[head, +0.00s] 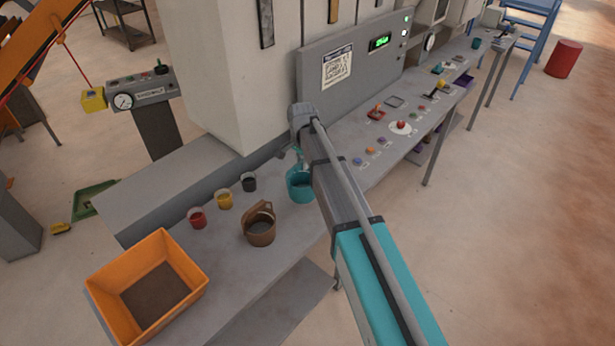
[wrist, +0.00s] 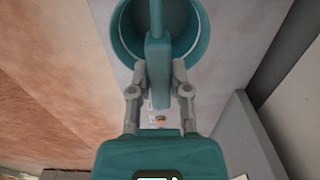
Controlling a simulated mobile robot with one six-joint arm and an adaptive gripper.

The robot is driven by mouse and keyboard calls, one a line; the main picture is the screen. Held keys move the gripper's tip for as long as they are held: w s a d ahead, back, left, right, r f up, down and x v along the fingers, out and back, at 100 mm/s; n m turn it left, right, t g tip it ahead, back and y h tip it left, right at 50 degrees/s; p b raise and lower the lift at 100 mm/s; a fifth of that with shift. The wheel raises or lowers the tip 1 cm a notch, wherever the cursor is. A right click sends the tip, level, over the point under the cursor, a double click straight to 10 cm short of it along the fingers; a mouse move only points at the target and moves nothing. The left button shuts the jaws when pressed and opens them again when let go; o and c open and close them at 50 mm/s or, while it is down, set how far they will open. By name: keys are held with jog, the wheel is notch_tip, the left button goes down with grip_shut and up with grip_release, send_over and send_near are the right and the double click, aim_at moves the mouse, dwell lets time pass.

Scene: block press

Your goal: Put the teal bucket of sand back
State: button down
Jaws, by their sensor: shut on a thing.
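The teal bucket (head: 299,188) is at the middle of the grey bench, right of the small cups. I cannot tell whether it rests on the bench or hangs just above it. It also shows in the wrist view (wrist: 124,48), its round rim behind the fingers. My gripper (wrist: 158,72) is shut on the bucket's upright teal handle, one finger on each side. In the head view my arm reaches over from the lower right and partly covers the bucket. The sand inside cannot be made out.
On the bench (head: 205,272) stand an orange bin (head: 190,268) with a brown floor, a brown bucket (head: 260,228), and red (head: 198,218), yellow (head: 224,200) and dark (head: 249,183) cups. A panel of buttons and levers (head: 400,127) lies to the right. A grey wall rises behind.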

jog(key=shift+w+d+f+b, duration=0.15)
jog(key=shift+w+f+b, duration=0.4)
jog(key=shift+w+f, duration=0.35)
jog(key=shift+s, duration=0.1)
jog(key=shift+w+f+b, duration=0.2)
jog(key=shift+f+b, duration=0.85)
jog(key=shift+w+f+b, duration=0.2)
jog(key=shift+f+b, duration=0.8)
jog(key=shift+f, duration=0.15)
jog(key=c, duration=0.6)
grip_release()
jog(key=shift+r, duration=0.25)
notch_tip(320, 180, up, 12)
jog(key=p, duration=1.2)
jog(key=shift+s+d, duration=0.1)
